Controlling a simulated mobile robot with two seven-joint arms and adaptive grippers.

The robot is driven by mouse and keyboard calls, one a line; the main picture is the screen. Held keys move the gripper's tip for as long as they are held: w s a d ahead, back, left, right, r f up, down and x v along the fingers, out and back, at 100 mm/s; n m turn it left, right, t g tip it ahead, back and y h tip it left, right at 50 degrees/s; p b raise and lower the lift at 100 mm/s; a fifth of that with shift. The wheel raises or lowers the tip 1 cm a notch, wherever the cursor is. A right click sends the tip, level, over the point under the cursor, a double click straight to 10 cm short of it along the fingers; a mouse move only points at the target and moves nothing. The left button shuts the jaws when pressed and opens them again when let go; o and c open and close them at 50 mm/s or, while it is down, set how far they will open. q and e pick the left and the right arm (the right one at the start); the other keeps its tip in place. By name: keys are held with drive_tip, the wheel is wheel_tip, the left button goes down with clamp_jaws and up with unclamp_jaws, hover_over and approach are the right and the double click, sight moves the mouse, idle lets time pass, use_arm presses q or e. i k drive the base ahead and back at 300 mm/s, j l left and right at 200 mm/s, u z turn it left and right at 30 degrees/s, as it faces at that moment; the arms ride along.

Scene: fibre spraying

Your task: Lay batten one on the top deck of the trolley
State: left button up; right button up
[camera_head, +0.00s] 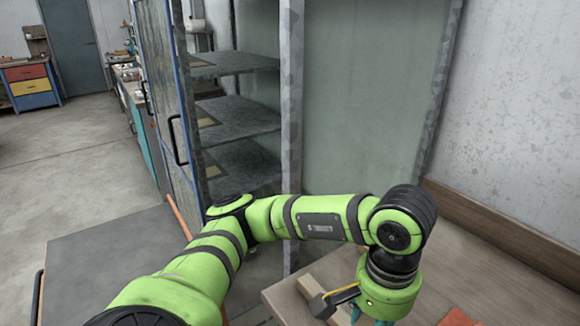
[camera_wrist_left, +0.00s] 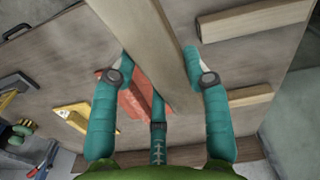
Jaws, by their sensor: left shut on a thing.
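My left gripper (camera_wrist_left: 157,85) is shut on a pale wooden batten (camera_wrist_left: 150,40), which runs between its teal fingers in the left wrist view. I cannot tell whether this batten touches the workbench below. In the head view my left gripper (camera_head: 374,320) is at the bottom edge, over the wooden workbench, with its fingertips cut off. The grey flat top at the left, which looks like the trolley's top deck (camera_head: 100,245), is bare where it shows. My left arm hides part of its right side. My right gripper is not in view.
Two more battens (camera_wrist_left: 255,20) (camera_wrist_left: 250,96) lie on the workbench (camera_wrist_left: 60,45). A red item (camera_wrist_left: 135,100), a yellow triangular tool (camera_wrist_left: 72,117) and hand tools lie there too. An open cabinet with shelves (camera_head: 235,110) stands behind my arm. Floor (camera_head: 60,165) is clear at left.

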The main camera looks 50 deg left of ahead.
sight(99, 266)
drive_tip(key=k+z, duration=0.4)
drive_tip(key=k, duration=0.55)
drive_tip(key=k+j+z, duration=0.4)
drive_tip(key=k, duration=0.35)
drive_tip(key=k+z, duration=0.35)
drive_tip(key=k, duration=0.4)
drive_tip(key=k+j+z, duration=0.3)
drive_tip(key=k+j, duration=0.2)
drive_tip(key=j, duration=0.15)
drive_tip(key=k+j+z, duration=0.3)
drive_tip(key=k+j, duration=0.25)
drive_tip(key=k+j+z, duration=0.3)
drive_tip(key=k+j, duration=0.3)
drive_tip(key=k+j+z, duration=0.25)
drive_tip(key=k+j, duration=0.2)
drive_tip(key=k, duration=0.15)
drive_tip(key=k+j+z, duration=0.35)
drive_tip(key=k+j, duration=0.25)
drive_tip(key=k+j+z, duration=0.35)
drive_tip(key=k+j, duration=0.3)
drive_tip(key=j+z, duration=0.25)
drive_tip(key=j, duration=0.45)
drive_tip(key=j+z, duration=0.25)
drive_tip(key=j, duration=0.45)
drive_tip(key=k+j+z, duration=0.25)
drive_tip(key=j, duration=0.45)
drive_tip(key=i+j+z, duration=0.15)
drive_tip(key=j, duration=0.25)
drive_tip(key=i+j+z, duration=0.1)
drive_tip(key=j, duration=0.35)
